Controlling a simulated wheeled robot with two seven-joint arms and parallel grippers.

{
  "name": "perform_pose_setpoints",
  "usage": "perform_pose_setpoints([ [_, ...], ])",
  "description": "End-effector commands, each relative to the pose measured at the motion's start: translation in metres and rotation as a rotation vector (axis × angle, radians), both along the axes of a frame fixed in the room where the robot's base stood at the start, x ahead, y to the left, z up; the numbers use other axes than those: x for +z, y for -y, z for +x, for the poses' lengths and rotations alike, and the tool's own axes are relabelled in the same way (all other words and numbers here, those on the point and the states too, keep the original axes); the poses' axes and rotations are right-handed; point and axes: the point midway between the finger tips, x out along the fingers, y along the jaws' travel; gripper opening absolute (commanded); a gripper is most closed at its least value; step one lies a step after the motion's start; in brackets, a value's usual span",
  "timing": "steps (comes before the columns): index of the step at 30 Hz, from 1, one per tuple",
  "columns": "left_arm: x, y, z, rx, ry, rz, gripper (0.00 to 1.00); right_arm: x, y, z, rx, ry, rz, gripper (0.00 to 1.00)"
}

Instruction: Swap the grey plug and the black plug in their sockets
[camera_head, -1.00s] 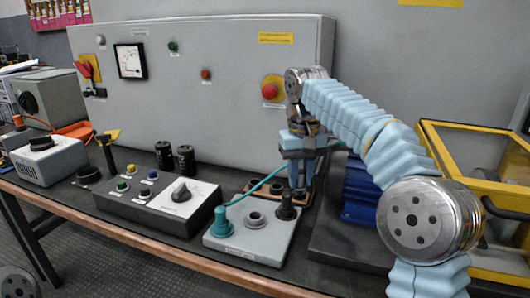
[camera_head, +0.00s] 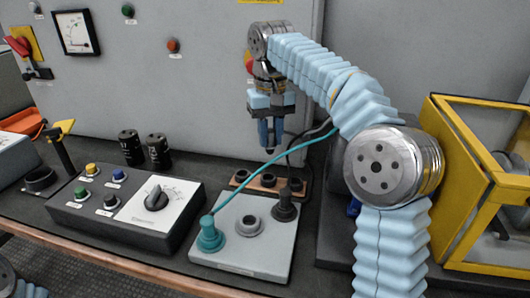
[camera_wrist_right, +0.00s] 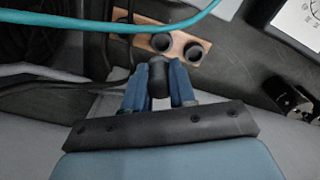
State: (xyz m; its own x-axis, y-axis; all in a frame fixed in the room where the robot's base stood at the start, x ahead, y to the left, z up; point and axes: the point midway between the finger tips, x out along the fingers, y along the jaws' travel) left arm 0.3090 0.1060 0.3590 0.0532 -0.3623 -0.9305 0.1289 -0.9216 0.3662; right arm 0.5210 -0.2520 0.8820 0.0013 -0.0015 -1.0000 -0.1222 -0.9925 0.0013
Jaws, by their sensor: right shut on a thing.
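A light grey socket plate (camera_head: 232,262) lies on the bench in the head view. Its middle socket (camera_head: 250,226) shows an open hole. A teal plug (camera_head: 210,238) stands in the left socket. My right gripper (camera_head: 270,140) is raised behind the plate. In the right wrist view its fingers (camera_wrist_right: 159,88) are shut on a dark plug, which seems to be the grey plug (camera_wrist_right: 158,78). My left gripper is out of view.
A wooden strip with holes (camera_head: 254,186) lies behind the plate. A yellow-framed case (camera_head: 449,200) stands right. The cabinet wall (camera_head: 190,90) closes the back.

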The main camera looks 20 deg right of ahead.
Motion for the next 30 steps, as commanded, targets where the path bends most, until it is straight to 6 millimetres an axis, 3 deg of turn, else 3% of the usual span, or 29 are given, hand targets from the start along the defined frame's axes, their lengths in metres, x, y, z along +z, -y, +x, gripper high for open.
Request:
perform_pose_setpoints([
  [6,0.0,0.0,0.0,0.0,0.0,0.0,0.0,0.0,0.0,0.0,0.0,0.0,0.0,0.0],
  [20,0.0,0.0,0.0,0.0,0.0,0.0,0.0,-0.023,0.0,0.0,0.0,-0.001,0.0,0.0],
  [30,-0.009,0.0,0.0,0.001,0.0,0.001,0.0,-0.065,0.0,0.0,0.0,-0.002,0.0,0.0],
])
